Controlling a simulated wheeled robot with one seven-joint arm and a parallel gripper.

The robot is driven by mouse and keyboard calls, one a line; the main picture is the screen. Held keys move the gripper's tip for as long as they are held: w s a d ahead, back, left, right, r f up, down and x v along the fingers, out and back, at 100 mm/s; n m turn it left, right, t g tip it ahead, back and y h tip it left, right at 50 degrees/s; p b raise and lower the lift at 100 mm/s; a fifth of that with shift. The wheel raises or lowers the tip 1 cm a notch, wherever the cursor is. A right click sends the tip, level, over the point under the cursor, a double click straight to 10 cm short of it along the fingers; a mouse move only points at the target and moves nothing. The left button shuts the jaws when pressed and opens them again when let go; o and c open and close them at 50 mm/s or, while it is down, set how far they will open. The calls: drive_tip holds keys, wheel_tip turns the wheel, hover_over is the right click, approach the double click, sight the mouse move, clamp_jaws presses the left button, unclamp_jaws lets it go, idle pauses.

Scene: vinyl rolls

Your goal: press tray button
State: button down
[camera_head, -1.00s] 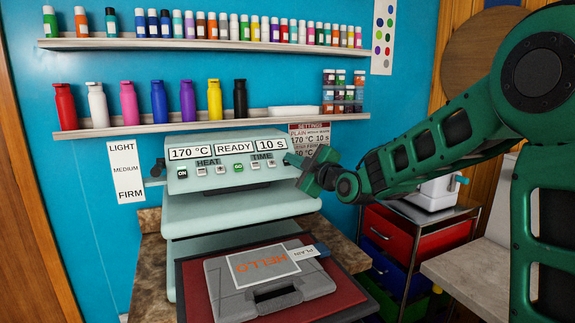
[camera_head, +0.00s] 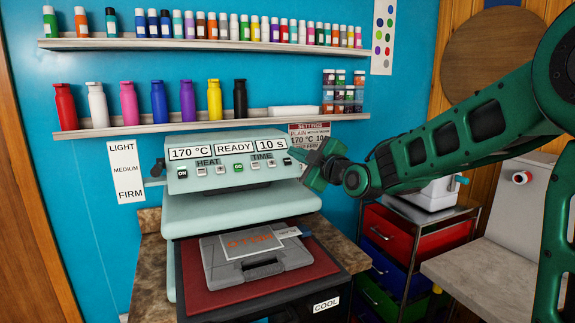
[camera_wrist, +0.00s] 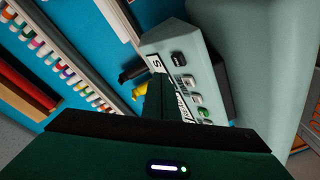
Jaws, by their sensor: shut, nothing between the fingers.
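The pale green heat press (camera_head: 235,205) has a sloped control panel (camera_head: 220,182) reading 170 °C, READY and 10 s, with a row of small buttons. A dark button (camera_wrist: 178,58) shows on the panel in the wrist view, beyond my fingers; its label is unreadable. My gripper (camera_head: 294,152) is shut and empty at the panel's right end, hiding part of it. My shut fingers also show in the wrist view (camera_wrist: 160,80); I cannot tell whether they touch the panel. The red tray (camera_head: 200,291) bears a grey case (camera_head: 215,278) with a printed sheet (camera_head: 250,243) on it.
Shelves of small bottles (camera_head: 265,28) and coloured bottles (camera_head: 186,100) line the blue wall. A drawer cart (camera_head: 405,240) and a pale counter (camera_head: 480,275) stand at the right. A COOL label (camera_head: 326,305) is near the tray's front right corner.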

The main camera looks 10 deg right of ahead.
drive_tip(key=shift+s+d+r, duration=0.15)
drive_tip(key=shift+s+r, duration=0.4)
drive_tip(key=shift+r, duration=0.05)
drive_tip(key=shift+s+d+r, duration=0.15)
drive_tip(key=shift+s+r, duration=0.4)
idle(1.8)
drive_tip(key=s+d+f+m+g+h, duration=0.3)
drive_tip(key=s+d+f+m+g, duration=0.15)
drive_tip(key=s+d+f, duration=0.45)
drive_tip(key=s+d+f+m+g+h, duration=0.4)
drive_tip(key=s+d+f+m, duration=0.3)
drive_tip(key=d, duration=0.5)
drive_tip(key=s+d+f+m+g, duration=0.1)
drive_tip(key=s+f+m+g, duration=0.1)
drive_tip(key=s, duration=0.8)
drive_tip(key=s+d+f+m+g, duration=0.2)
drive_tip(key=s+f+m+g, duration=0.1)
drive_tip(key=s, duration=0.7)
drive_tip(key=s+d+f+m+g, duration=0.2)
drive_tip(key=s+f+m+g, duration=0.1)
drive_tip(key=s, duration=0.7)
drive_tip(key=shift+d+f+m, duration=0.25)
drive_tip(key=shift+f+m, duration=0.55)
drive_tip(key=shift+m, duration=0.25)
